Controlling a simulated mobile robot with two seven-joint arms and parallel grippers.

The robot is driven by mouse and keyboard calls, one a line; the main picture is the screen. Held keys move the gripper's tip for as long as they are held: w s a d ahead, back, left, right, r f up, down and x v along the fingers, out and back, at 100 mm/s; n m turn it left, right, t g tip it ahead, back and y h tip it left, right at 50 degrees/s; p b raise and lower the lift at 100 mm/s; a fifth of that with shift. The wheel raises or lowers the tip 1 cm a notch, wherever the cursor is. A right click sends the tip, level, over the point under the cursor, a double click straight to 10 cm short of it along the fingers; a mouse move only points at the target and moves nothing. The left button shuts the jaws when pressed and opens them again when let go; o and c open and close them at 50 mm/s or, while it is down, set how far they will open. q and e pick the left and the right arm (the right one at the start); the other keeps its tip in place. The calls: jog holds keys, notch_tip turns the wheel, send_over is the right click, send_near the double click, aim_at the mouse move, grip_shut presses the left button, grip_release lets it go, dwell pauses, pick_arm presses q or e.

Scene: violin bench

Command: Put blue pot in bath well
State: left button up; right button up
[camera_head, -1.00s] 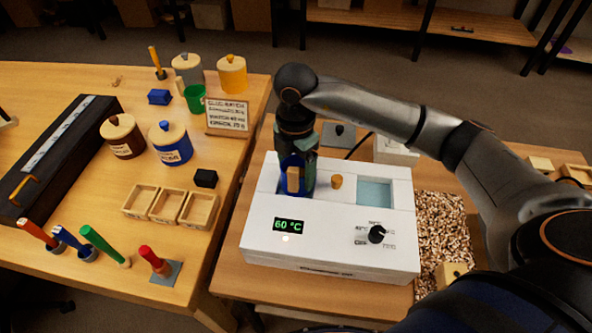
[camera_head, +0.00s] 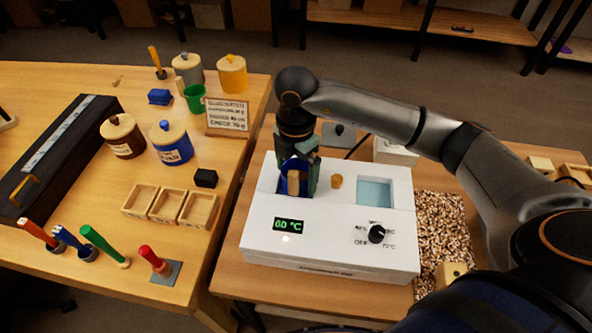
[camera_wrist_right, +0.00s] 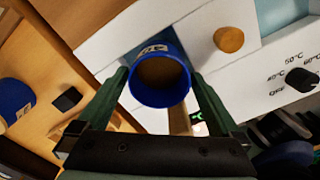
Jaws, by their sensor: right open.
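The blue pot (camera_head: 284,186) stands in the left well of the white bath (camera_head: 330,220), with its wooden handle facing the front. In the right wrist view I look into the blue pot (camera_wrist_right: 158,92), and it has a brownish inside and a pale label. My right gripper (camera_head: 299,178) reaches down over the left well. Its two fingers are open on either side of the pot, as the right wrist view (camera_wrist_right: 160,80) also shows. The pot's base is hidden in the well. My left gripper is not in view.
A wooden knob (camera_head: 336,181) sits between the left well and the water-filled right well (camera_head: 375,193). A black dial (camera_head: 376,234) and a green temperature display are on the bath's front. Wood chips (camera_head: 440,230) lie to its right. The left bench holds jars, trays and brushes.

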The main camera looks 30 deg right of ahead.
notch_tip(320, 180, up, 12)
dwell(0.3)
